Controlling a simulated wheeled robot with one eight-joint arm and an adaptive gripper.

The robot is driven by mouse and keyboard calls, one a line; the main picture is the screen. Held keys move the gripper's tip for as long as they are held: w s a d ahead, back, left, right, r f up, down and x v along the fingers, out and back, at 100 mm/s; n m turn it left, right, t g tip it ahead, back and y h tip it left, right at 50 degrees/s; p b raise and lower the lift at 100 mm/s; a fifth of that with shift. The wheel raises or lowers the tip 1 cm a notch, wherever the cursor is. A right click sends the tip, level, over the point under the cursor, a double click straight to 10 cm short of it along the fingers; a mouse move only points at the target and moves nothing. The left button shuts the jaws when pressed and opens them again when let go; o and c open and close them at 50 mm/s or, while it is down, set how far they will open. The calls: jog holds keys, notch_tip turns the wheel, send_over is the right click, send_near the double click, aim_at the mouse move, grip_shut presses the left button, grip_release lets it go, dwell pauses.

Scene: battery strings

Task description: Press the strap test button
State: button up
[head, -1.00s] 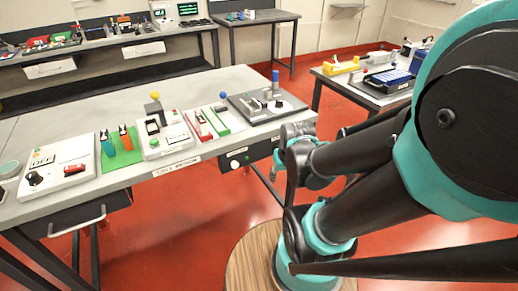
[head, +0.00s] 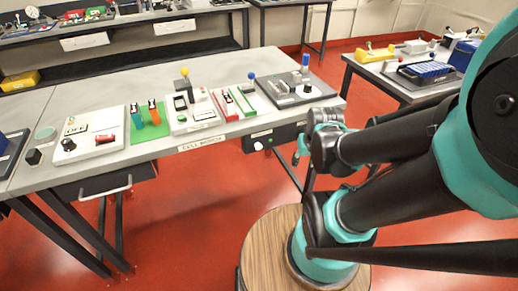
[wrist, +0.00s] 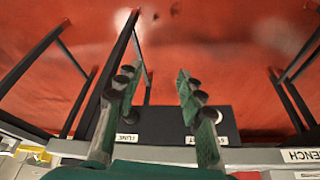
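The bench labelled "CELL BENCH" (head: 212,143) carries several small devices. One is a white box (head: 186,122) with a yellow-knobbed lever and a small green part. Another is a dark grey unit (head: 283,99) with a blue-topped post and a white dial. A dark box (head: 285,136) hangs under the bench front and bears a white round part (head: 258,146). Which control is the strap test button I cannot tell. In the wrist view, my gripper (wrist: 155,98) is open and empty, its fingers over the dark box (wrist: 170,124) with its labels. In the head view it (head: 304,150) is near that box, partly hidden.
A white box with a red switch (head: 92,137), a green mat (head: 150,122) and red and green strips (head: 233,101) share the bench top. A drawer handle (head: 106,190) juts from the bench's left front. A side table (head: 385,75) stands at right. Red floor lies open between.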

grip_shut()
dwell(1.2)
